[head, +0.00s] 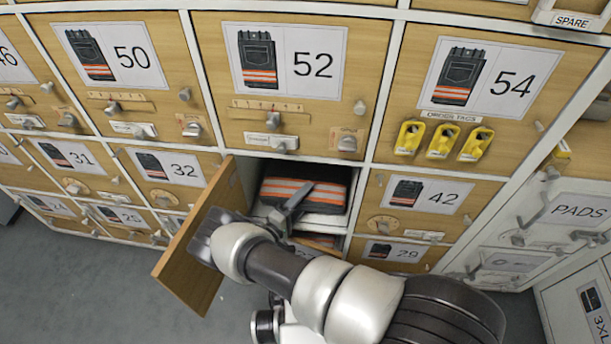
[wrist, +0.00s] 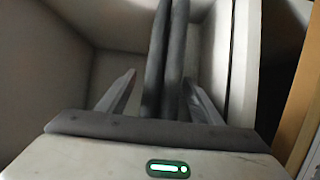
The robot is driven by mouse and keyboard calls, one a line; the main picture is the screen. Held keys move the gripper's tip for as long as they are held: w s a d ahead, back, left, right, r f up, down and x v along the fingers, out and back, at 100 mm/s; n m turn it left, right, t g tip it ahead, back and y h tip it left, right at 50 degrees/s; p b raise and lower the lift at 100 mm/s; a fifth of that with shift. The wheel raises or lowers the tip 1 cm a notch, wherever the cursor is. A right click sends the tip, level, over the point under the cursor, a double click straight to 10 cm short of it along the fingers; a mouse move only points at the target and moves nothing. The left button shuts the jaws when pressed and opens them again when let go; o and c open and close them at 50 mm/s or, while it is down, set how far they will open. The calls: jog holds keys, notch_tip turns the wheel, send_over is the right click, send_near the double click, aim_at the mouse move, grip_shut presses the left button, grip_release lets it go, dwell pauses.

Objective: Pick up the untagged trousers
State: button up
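Folded dark trousers (head: 325,194) with orange and pale reflective bands lie in the open compartment below door 52 in the head view. No tag shows on the visible part. My gripper (head: 300,196) is at the mouth of this compartment, in front of the trousers, and its fingers partly hide them. In the wrist view, the dark grey folded cloth (wrist: 167,62) stands edge-on as two layers between the two fingers of my gripper (wrist: 160,78). The fingers are apart, with a gap on the left of the cloth. The right finger is close to it; contact is unclear.
The compartment's wooden door (head: 198,245) stands open to the left, close beside my arm. Pale compartment walls (wrist: 60,75) surround the fingers. Several yellow order tags (head: 441,142) hang on door 54 (head: 400,75).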

grip_shut()
jog(key=shift+r, duration=0.1)
jog(key=shift+w+r, duration=0.1)
jog(key=shift+r, duration=0.15)
